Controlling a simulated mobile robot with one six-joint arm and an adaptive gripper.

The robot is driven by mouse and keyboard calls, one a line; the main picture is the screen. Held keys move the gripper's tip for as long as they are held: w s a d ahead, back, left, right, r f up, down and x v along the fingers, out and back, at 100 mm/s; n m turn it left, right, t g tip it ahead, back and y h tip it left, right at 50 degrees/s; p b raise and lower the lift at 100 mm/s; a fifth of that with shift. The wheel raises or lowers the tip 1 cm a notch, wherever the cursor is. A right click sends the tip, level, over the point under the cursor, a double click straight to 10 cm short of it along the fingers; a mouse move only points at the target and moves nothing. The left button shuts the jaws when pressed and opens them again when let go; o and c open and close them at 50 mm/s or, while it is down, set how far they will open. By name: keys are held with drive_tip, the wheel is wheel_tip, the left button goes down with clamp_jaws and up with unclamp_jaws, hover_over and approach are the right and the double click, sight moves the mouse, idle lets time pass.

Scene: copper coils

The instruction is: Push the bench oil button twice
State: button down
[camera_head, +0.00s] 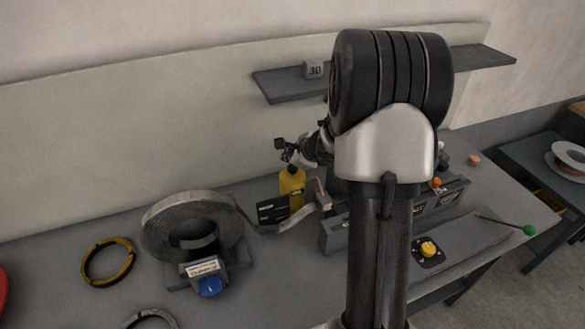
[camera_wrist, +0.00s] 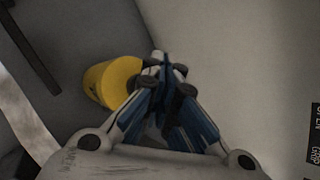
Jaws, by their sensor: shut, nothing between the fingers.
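A yellow bottle (camera_head: 292,190) with a dark top stands at the back of the bench, against the wall panel. My gripper (camera_head: 286,150) is just above its top in the head view. In the wrist view the yellow bottle (camera_wrist: 108,82) lies just left of my gripper's fingertips (camera_wrist: 168,68), which are together with nothing between them. I cannot tell whether the fingers touch the bottle's top. A yellow round button (camera_head: 428,248) on a dark plate sits at the front right of the bench, well apart from my gripper. I cannot read a label on either that says bench oil.
A black and yellow ring (camera_head: 92,275) lies further left. A shelf (camera_head: 285,88) hangs above. A lever with a green ball (camera_head: 530,230) is at the right. My arm hides the bench's middle.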

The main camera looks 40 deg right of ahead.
sight(290, 169)
drive_tip(key=shift+f+b, duration=0.4)
drive_tip(key=shift+f+b, duration=0.9)
drive_tip(key=shift+b, duration=0.1)
idle(0.9)
drive_tip(key=shift+r, duration=0.1)
idle(0.3)
drive_tip(key=shift+r+p, duration=1.1)
drive_tip(key=shift+r, duration=0.15)
drive_tip(key=shift+r, duration=0.1)
wheel_tip(290, 169, up, 5)
drive_tip(key=p, duration=0.4)
idle(1.5)
